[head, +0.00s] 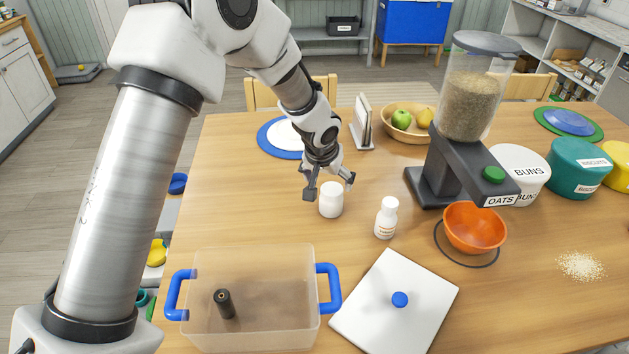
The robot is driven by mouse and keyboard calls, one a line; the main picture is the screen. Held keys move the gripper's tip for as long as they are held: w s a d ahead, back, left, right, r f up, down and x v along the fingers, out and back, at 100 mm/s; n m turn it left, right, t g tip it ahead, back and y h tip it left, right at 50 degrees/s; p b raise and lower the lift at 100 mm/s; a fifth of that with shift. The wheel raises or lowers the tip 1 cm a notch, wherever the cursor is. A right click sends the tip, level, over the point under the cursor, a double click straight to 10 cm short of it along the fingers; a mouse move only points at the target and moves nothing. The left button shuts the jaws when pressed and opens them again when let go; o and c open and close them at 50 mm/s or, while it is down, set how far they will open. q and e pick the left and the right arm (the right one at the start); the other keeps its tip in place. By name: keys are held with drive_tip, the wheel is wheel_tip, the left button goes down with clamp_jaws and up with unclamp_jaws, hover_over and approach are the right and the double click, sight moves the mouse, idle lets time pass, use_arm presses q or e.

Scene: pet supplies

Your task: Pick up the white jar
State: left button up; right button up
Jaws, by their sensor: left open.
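A small white jar (331,203) stands upright on the wooden table, near the middle of the head view. My left gripper (330,190) is directly above and around its top, with one dark finger to the left of the jar and the other at its upper right. The fingers are spread apart; I cannot tell whether either touches the jar. My right gripper is not in view.
A white bottle (386,219) stands close to the jar's right. A clear bin (262,262) with blue handles and a white lid (394,305) lie in front. An oats dispenser (462,150) stands above an orange bowl (474,228). A blue-rimmed plate (272,147) lies behind.

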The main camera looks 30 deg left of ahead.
sight(331, 190)
use_arm(q)
drive_tip(key=shift+d+f, duration=0.15)
drive_tip(key=shift+f, duration=0.2)
drive_tip(key=shift+d+f+p, duration=0.45)
drive_tip(key=shift+d, duration=0.2)
drive_tip(key=f, duration=0.1)
drive_tip(key=w+a+f, duration=0.1)
drive_tip(key=f, duration=0.1)
drive_tip(key=w+f+p, duration=0.1)
drive_tip(key=f, duration=0.1)
drive_tip(key=shift+w+a, duration=0.15)
drive_tip(key=shift+a, duration=0.2)
drive_tip(key=shift+d+r, duration=0.1)
drive_tip(key=shift+r, duration=0.05)
drive_tip(key=shift+s+d+r, duration=0.15)
drive_tip(key=shift+s+d, duration=0.05)
drive_tip(key=shift+s, duration=0.05)
drive_tip(key=shift+c, duration=1.3)
drive_tip(key=shift+d+r, duration=0.1)
drive_tip(key=c, duration=1)
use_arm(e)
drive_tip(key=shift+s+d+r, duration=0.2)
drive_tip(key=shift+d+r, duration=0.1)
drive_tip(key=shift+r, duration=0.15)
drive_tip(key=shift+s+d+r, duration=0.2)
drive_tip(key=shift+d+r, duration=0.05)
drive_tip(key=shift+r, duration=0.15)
